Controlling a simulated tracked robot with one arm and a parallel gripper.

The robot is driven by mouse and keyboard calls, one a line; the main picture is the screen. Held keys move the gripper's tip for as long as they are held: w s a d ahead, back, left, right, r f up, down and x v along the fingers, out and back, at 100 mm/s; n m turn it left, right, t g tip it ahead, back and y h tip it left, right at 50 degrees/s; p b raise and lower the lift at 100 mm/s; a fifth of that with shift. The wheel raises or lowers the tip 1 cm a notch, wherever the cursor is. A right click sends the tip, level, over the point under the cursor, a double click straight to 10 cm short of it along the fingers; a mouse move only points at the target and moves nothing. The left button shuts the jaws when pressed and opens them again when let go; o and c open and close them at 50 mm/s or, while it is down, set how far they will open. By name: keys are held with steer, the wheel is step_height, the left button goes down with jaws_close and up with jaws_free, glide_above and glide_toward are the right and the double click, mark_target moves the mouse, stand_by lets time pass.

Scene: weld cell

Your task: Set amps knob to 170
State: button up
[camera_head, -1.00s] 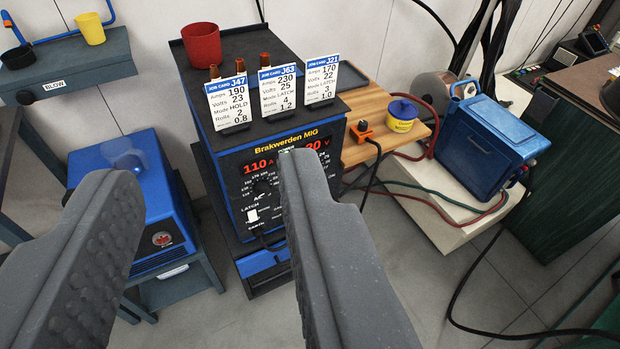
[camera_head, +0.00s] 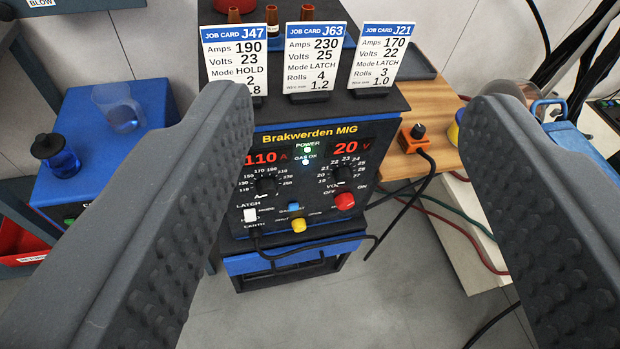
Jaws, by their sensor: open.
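The Brakwerden MIG welder (camera_head: 310,133) stands ahead, its front panel facing me between my fingers. The black amps knob (camera_head: 266,186) is on the panel's left, inside a ring of numbers; the red display (camera_head: 265,157) above it reads 110 A. The volts knob (camera_head: 340,184) is on the right, under a display (camera_head: 350,149) reading 20 V. My gripper (camera_head: 355,105) is open and empty, its two ridged grey fingers wide apart in the foreground, apart from the knobs. The job card J21 (camera_head: 383,58) on top reads amps 170. The left finger hides part of card J47 (camera_head: 232,60).
Card J63 (camera_head: 314,58) stands between the other cards. The panel also has a red knob (camera_head: 344,201), a yellow knob (camera_head: 299,225) and a white switch (camera_head: 250,215). A black cable (camera_head: 400,205) hangs right of the welder. A blue box (camera_head: 110,115) stands left.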

steer(key=w+d+f+n, duration=0.1)
steer(key=w+d+f, duration=0.1)
steer(key=w+f, duration=0.75)
steer(key=n+t+y+p, duration=0.2)
steer(key=y+p, duration=0.2)
steer(key=y, duration=0.2)
glide_toward(268, 195)
steer(key=b+x, duration=0.3)
steer(key=x, duration=0.5)
steer(key=shift+w+r+b, duration=0.15)
steer(key=shift+b, duration=0.2)
